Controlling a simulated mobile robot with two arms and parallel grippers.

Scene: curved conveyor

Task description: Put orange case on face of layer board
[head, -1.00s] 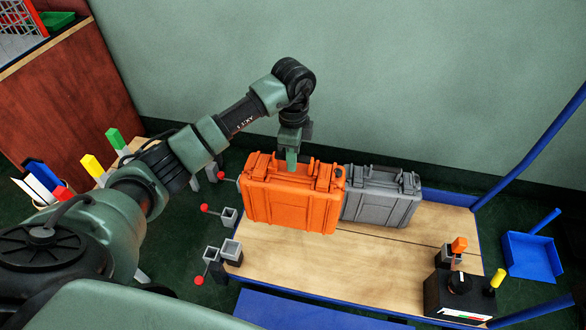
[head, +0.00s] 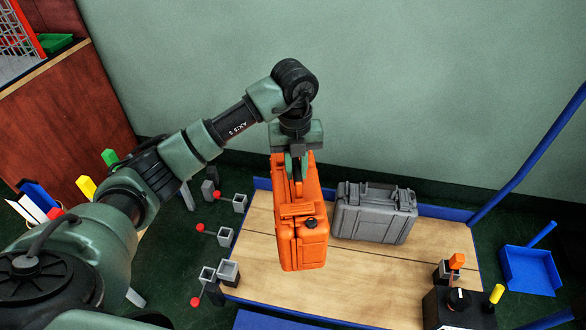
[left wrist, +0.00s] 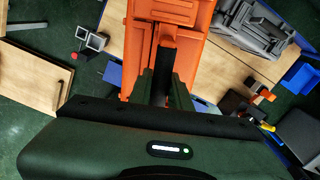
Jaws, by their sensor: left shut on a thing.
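The orange case (head: 309,236) hangs upright under my left gripper (head: 297,172) in the head view, its narrow end turned toward the camera. My left gripper is shut on the case at its top, by the handle. In the left wrist view the case (left wrist: 192,60) fills the upper middle, between the two fingers of the gripper (left wrist: 165,85). The wooden layer board (head: 365,268) lies below and to the right of the case. Whether the case's bottom touches the board cannot be told. My right gripper is not in view.
A grey case (head: 373,213) stands on the board, right of the orange one. Grey square sockets (head: 228,270) line the left edge. The board's middle front is bare.

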